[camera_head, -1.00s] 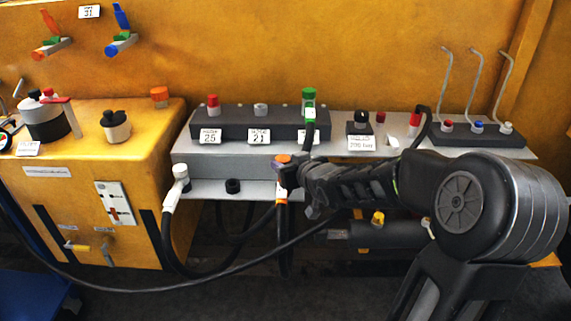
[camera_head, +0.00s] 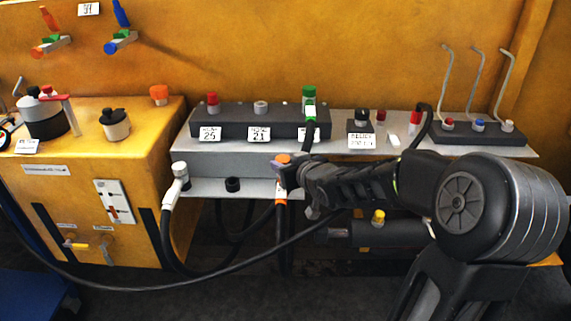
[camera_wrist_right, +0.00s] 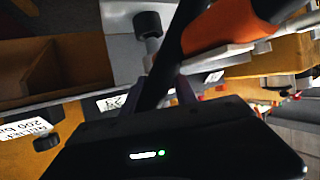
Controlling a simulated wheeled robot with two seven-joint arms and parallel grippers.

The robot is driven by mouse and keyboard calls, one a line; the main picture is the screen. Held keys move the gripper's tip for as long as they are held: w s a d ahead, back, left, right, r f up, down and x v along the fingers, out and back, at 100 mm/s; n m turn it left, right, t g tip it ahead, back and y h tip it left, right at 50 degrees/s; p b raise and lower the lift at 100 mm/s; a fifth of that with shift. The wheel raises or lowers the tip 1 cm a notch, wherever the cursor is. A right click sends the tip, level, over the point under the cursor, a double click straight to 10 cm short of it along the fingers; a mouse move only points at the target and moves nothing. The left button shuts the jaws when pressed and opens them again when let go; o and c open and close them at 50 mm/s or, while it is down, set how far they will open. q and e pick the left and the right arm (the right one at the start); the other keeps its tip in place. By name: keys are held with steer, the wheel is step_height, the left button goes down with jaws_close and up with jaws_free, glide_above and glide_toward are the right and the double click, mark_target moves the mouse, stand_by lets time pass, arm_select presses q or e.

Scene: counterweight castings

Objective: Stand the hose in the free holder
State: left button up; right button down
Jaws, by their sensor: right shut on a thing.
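My right gripper (camera_head: 290,171) is shut on a black hose with an orange-topped end (camera_head: 283,159) at the front of the lower grey shelf. A white-and-orange band (camera_head: 281,192) shows below the fingers. In the right wrist view the dark hose, with its orange band (camera_wrist_right: 215,26), runs diagonally between the fingers (camera_wrist_right: 168,92). A short black holder (camera_head: 232,185) stands empty on the shelf, left of the gripper; a black fitting (camera_wrist_right: 147,23) shows beside the hose in the wrist view. Another hose with a white end (camera_head: 179,178) stands at the shelf's left. My left gripper is out of view.
A dark valve block (camera_head: 290,118) with red, grey and green fittings and number labels stands behind the shelf. A dark rack (camera_head: 480,135) with bent rods is at right. A long black hose (camera_head: 120,291) crosses the front. A yellow cabinet (camera_head: 80,200) stands left.

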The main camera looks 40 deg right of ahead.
steer(key=shift+f+b, duration=1.2)
steer(key=shift+f, duration=0.1)
steer(key=c, duration=1.3)
jaws_free()
steer(key=o, duration=0.4)
steer(key=p+v, duration=0.2)
steer(key=v, duration=0.6)
